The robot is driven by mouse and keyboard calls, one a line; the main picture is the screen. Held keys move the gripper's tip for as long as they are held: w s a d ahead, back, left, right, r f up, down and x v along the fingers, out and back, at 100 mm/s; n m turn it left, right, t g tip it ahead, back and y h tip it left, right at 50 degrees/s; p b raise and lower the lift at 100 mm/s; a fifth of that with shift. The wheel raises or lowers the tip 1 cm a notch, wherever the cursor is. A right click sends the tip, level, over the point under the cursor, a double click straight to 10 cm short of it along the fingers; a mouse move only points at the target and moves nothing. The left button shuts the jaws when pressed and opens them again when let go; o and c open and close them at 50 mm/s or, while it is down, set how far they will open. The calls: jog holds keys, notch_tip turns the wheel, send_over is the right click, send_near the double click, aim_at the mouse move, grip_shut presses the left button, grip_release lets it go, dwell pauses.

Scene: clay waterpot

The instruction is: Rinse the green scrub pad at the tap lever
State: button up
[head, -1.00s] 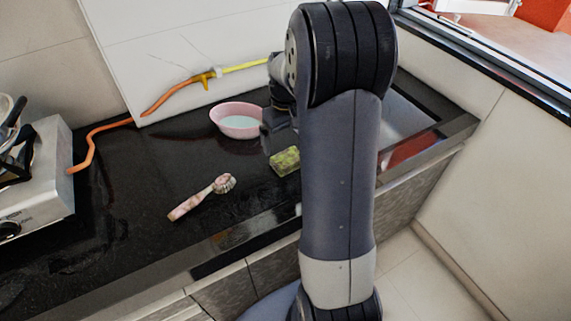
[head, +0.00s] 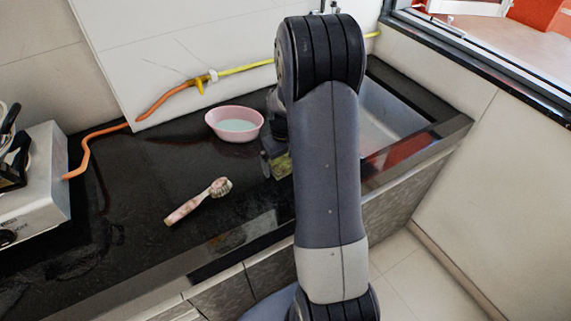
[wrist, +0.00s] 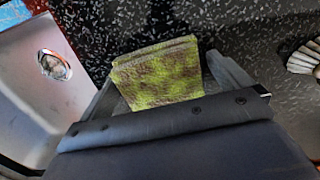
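The green scrub pad (head: 283,168) lies on the dark counter near the sink, partly hidden by my gripper in the head view. My gripper (head: 274,156) is low over it. In the wrist view the mottled yellow-green pad (wrist: 160,75) sits between the two spread fingers of my gripper (wrist: 168,88). A small gap shows beside the right finger, so the gripper looks open around the pad. A small metal piece (head: 334,8) shows above my arm at the top, perhaps the tap; its lever cannot be made out.
The sink (head: 385,118) is right of my arm; its drain shows in the wrist view (wrist: 55,66). A pink bowl (head: 235,124) stands behind the pad. A brush (head: 200,201) lies to the left. A stove (head: 38,180) and an orange-yellow hose (head: 160,100) are farther left and behind.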

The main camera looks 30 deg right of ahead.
aim_at(284, 161)
jog(key=c, duration=0.8)
jog(key=shift+r, duration=0.1)
jog(key=shift+c, duration=0.2)
notch_tip(284, 161, up, 10)
jog(key=shift+f, duration=0.15)
